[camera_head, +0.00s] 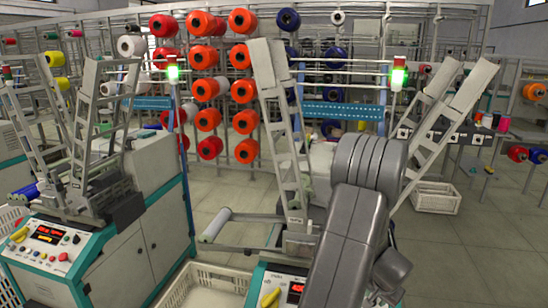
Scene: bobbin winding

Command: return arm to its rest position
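Large grey links of my own arm fill the lower right middle of the head view, folded close to the camera. My gripper does not show; it is out of frame or hidden behind these links. No held object can be seen. The arm links cover part of a winding machine (298,240) behind them, including part of its control panel.
Another winding machine (95,250) stands at the left. A white crate (205,271) sits on the floor between the machines, and another crate (436,197) stands at the right. Racks of red and orange bobbins (207,87) line the back. Tiled floor (480,245) is open at the right.

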